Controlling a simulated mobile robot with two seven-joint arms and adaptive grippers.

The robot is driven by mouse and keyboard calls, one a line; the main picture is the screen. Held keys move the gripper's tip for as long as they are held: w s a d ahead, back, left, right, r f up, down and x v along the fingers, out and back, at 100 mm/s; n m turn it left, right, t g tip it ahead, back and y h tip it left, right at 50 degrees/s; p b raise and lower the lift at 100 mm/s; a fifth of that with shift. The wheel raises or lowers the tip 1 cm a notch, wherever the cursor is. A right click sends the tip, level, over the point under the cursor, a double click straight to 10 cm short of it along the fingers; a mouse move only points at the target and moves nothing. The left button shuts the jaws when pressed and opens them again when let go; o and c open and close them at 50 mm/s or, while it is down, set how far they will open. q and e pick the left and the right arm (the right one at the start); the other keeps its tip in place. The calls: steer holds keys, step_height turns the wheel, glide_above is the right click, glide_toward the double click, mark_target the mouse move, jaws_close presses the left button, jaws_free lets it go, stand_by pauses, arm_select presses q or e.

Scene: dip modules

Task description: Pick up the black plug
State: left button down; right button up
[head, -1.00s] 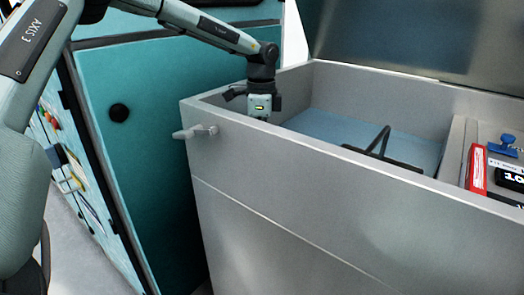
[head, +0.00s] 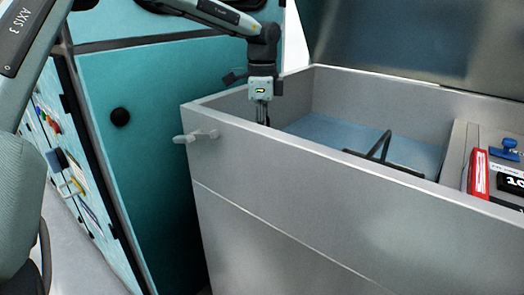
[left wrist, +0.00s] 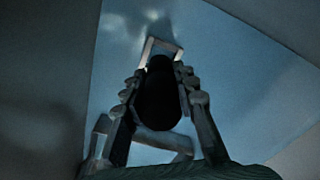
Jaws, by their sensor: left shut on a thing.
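The black plug (left wrist: 158,95) shows in the left wrist view as a dark rounded shape between the two fingers. My left gripper (head: 263,116) is shut on it and points down inside the left end of the grey tank (head: 290,160). In the head view the fingers show just behind the tank's front rim, and their tips and the plug are hidden by the front wall. In the left wrist view the blue tank floor (left wrist: 235,90) lies beyond the plug. My right gripper is in neither view.
A black bent frame (head: 384,146) stands in the tank to the right of my gripper. A small tap or lever (head: 196,136) sticks out of the front wall. A red-edged box (head: 478,172) and a blue knob (head: 506,146) sit on the right-hand ledge.

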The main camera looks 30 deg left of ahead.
arm_select(q)
step_height(320, 180, up, 12)
step_height(320, 180, up, 11)
steer(key=p, duration=0.3)
steer(key=shift+r, duration=0.15)
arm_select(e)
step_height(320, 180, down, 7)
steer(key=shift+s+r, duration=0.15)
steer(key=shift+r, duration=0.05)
